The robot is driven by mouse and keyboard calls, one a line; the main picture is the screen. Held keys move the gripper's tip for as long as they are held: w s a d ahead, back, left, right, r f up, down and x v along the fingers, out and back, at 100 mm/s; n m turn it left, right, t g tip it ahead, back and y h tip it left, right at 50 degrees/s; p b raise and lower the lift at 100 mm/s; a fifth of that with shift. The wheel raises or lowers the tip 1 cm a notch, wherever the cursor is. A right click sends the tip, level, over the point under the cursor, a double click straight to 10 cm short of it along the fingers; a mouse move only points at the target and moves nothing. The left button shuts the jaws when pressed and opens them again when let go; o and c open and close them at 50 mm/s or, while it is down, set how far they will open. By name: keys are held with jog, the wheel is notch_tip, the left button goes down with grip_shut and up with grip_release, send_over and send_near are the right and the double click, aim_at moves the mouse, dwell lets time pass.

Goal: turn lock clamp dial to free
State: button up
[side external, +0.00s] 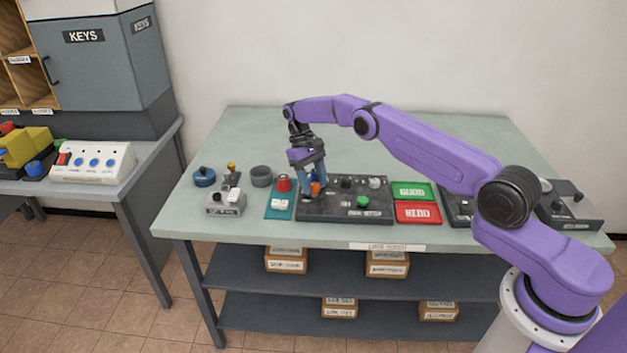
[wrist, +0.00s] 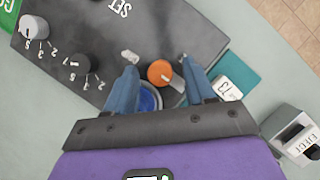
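An orange knob (wrist: 160,73) with a pale pointer mark sits on the dark control panel (wrist: 140,35) in the wrist view. It also shows in the side view (side external: 315,188). My gripper (wrist: 163,77) points down over the panel, its two blue fingers apart, one on each side of the orange knob, with visible gaps. A blue round part (wrist: 148,98) lies between the fingers too, partly hidden by my gripper. I cannot read any label naming a lock clamp dial.
The panel also holds a black knob (side external: 346,183), a grey knob (side external: 375,183) and a green knob (side external: 362,201). Green and red plates (side external: 418,212) stand to its right. A teal plate (side external: 278,212) with a red button is to its left. The back of the table (side external: 240,130) is clear.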

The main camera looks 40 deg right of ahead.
aim_at(314, 183)
notch_tip(314, 183, up, 3)
jog(key=shift+r, duration=0.2)
jog(key=shift+s+r, duration=0.85)
jog(key=shift+r, duration=0.05)
jog(key=s+r, duration=0.7)
jog(key=s, duration=0.5)
jog(key=shift+s+a+r, duration=0.15)
jog(key=shift+r, duration=0.25)
